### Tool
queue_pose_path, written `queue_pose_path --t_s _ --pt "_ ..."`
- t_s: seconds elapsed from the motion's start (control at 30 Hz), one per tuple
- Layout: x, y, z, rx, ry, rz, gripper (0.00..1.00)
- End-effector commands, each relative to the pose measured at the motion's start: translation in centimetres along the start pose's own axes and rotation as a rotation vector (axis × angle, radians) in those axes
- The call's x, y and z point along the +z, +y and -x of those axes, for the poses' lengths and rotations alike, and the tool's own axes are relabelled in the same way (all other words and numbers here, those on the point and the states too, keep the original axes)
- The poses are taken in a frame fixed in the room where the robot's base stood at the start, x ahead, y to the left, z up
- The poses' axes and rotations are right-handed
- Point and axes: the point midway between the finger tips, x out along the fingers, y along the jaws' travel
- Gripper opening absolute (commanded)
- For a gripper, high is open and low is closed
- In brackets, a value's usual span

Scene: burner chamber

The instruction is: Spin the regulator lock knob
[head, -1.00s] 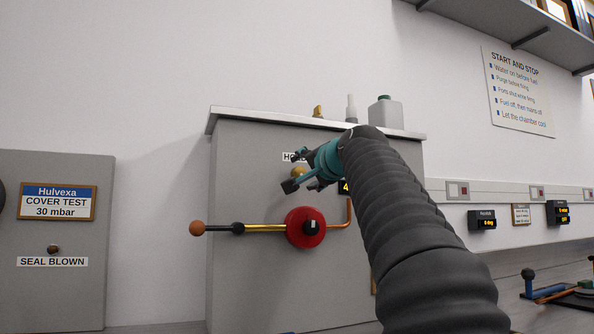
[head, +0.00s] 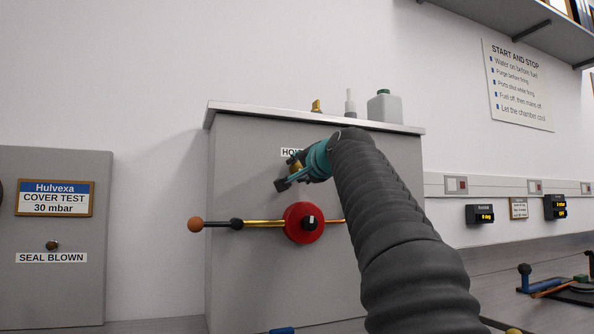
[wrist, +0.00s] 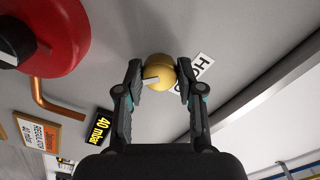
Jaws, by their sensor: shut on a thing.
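A round brass knob (wrist: 160,72) with a pale pointer mark sits on the grey cabinet front, beside a label that starts "HO". In the wrist view my gripper (wrist: 158,78) has one finger on each side of the knob, shut on it. In the head view my gripper (head: 290,178) is at the cabinet front just below the label (head: 291,152), and it hides part of the knob (head: 295,165). A red round regulator body (head: 304,223) with a dark centre knob and white mark is below it; it also shows in the wrist view (wrist: 40,35).
A brass and black lever with an orange ball end (head: 195,224) sticks out left of the red body. A bottle (head: 384,108) stands on the cabinet top (head: 250,110).

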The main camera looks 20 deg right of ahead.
Motion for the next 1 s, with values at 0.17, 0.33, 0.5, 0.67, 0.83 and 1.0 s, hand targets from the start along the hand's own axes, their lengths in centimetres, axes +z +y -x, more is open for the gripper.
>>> queue_pose_path --t_s 0.17,0.33,0.5,0.67,0.83,1.0 --pt "-0.01 0.01 0.0 0.0 0.0 -0.02 0.0" --pt "-0.01 0.01 0.0 0.0 0.0 -0.182 0.0" --pt "-0.01 0.01 -0.01 0.0 0.0 -0.377 0.0" --pt "0.0 0.01 -0.01 0.0 0.0 -0.555 0.0" --pt "0.0 0.02 -0.01 0.0 0.0 -0.682 0.0" --pt "0.0 0.02 -0.01 0.0 0.0 -0.702 0.0"
